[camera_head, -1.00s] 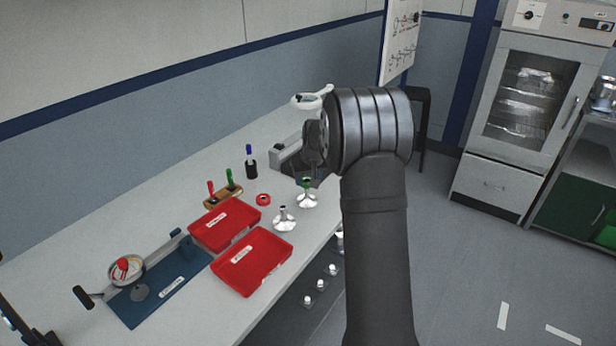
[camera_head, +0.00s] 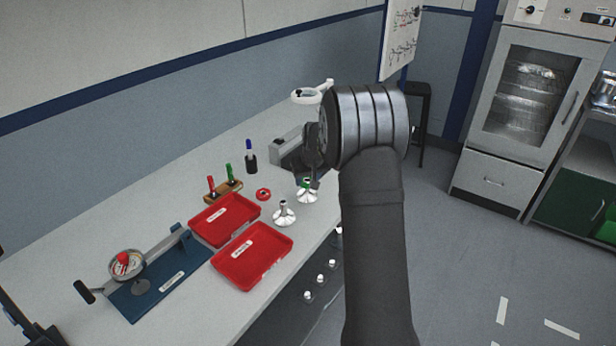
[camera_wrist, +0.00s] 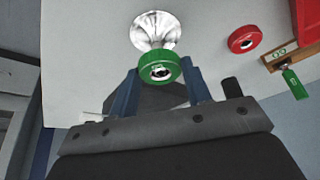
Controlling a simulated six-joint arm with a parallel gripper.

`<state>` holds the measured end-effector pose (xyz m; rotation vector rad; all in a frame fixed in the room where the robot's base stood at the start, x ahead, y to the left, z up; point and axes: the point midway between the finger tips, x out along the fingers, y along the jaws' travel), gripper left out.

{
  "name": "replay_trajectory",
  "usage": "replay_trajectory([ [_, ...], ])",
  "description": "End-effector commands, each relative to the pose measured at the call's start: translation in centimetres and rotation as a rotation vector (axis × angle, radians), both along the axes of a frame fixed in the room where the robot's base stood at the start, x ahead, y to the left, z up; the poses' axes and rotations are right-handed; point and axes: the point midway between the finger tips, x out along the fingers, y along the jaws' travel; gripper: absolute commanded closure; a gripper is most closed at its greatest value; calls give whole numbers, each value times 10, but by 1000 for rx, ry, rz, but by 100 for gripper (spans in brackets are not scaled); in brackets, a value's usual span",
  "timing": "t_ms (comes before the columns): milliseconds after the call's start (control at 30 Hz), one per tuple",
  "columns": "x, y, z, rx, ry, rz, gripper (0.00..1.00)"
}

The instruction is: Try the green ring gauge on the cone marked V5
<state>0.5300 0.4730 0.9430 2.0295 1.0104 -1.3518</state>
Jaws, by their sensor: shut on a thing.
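My gripper (camera_wrist: 159,85) is shut on the green ring gauge (camera_wrist: 158,68), holding it between two blue fingers. The ring also shows in the head view (camera_head: 306,184), at the top of a silver flared cone (camera_head: 307,196). In the wrist view the cone (camera_wrist: 155,27) has its wide base away from me and its narrow end behind the ring. Something pale shows in the ring's hole. I cannot tell whether the ring is around the tip or just above it. A second silver cone (camera_head: 284,214) stands to the left. No cone marking is readable.
A red ring (camera_head: 263,194) lies on the bench beside a wooden stand (camera_head: 222,191) with red and green handled tools. Two red trays (camera_head: 252,257) and a blue fixture (camera_head: 150,285) are at the left. A grey device (camera_head: 287,147) is behind my gripper.

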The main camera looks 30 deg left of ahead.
Motion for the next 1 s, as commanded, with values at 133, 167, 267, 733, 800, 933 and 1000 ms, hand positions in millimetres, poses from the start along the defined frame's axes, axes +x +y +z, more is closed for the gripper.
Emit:
replay_trajectory([
  [133,0,0,-3,0,0,0,83],
  [167,0,0,-4,0,0,0,83],
  [267,0,0,-6,0,0,0,83],
  [733,0,0,-10,0,0,0,83],
  [800,0,0,-10,0,0,0,83],
  [933,0,0,-10,0,0,0,83],
  [1000,0,0,-10,0,0,0,83],
])
